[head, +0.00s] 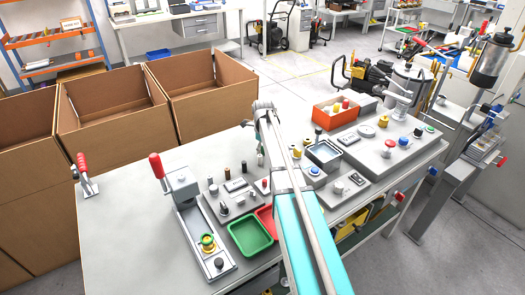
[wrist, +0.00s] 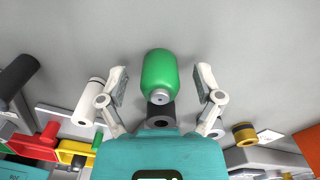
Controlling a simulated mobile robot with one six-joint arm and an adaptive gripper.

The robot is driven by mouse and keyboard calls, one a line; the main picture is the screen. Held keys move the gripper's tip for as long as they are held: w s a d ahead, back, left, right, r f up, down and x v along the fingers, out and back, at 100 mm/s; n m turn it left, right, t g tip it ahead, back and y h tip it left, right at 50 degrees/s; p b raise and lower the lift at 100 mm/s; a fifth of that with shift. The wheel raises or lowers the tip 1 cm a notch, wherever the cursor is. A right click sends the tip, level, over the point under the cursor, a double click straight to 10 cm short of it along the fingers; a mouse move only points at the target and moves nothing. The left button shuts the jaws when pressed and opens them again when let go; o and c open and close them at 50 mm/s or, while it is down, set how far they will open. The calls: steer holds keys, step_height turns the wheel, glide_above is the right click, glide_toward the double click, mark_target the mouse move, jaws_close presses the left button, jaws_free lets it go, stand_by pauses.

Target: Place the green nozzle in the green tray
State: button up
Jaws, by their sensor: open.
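The green nozzle (wrist: 160,76) is a rounded green body with a grey tip, between my gripper's two fingers in the wrist view. My gripper (wrist: 161,88) is open, with a visible gap between each finger and the nozzle. In the head view my teal arm reaches over the bench and hides most of the gripper.
A red tray (head: 264,213) lies beside the green one, partly behind my arm. A fixture with a red-handled lever (head: 157,168) stands to the left. An orange bin (head: 325,118) with parts stands to the right. White and yellow cylinders (wrist: 245,134) flank the gripper in the wrist view.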

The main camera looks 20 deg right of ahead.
stand_by(0.3)
jaws_close()
stand_by(0.3)
steer(key=shift+r, duration=0.2)
step_height(320, 180, up, 2)
steer(key=shift+r+p, duration=0.1)
steer(key=shift+p, duration=1.15)
steer(key=s+a+r+p, duration=0.2)
steer(key=s+r+p, duration=0.8)
steer(key=s, duration=0.3)
steer(key=shift+s+a+r+p, duration=0.2)
steer(key=shift+s+a+p, duration=0.1)
steer(key=shift+s, duration=0.1)
